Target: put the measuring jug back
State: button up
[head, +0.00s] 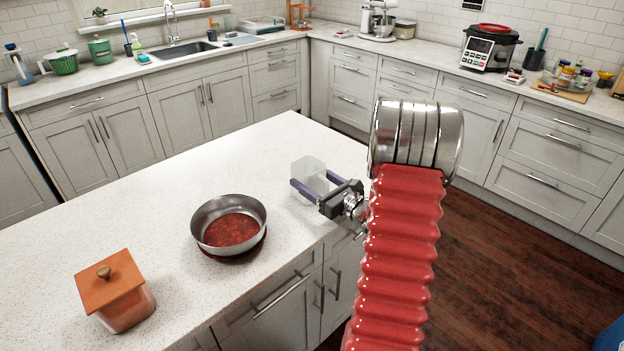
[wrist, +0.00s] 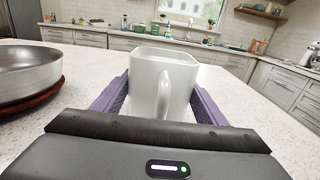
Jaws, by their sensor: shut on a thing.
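The measuring jug (head: 309,173) is a translucent white, squarish vessel with a handle. In the head view it is upright at the right end of the island counter, between the purple fingers of my gripper (head: 311,190). In the wrist view the jug (wrist: 163,80) stands between the two purple fingers of my gripper (wrist: 160,105), its handle facing my wrist. My gripper is shut on it. The lower part of the jug is partly hidden by the gripper, and I cannot tell whether its base touches the counter.
A steel pan (head: 229,222) on a dark red mat is left of the jug. An orange lidded canister (head: 117,291) is at the front left. The island counter (head: 190,180) is clear behind the pan. A sink (head: 188,50) and a multicooker (head: 489,47) are on the back counters.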

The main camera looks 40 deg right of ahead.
aim_at(328, 190)
jog(key=o, duration=1.4)
jog(key=shift+c, duration=0.2)
jog(key=shift+s+d, duration=0.1)
jog(key=shift+s, duration=0.45)
jog(key=s, duration=1.1)
jog(key=shift+d, duration=0.1)
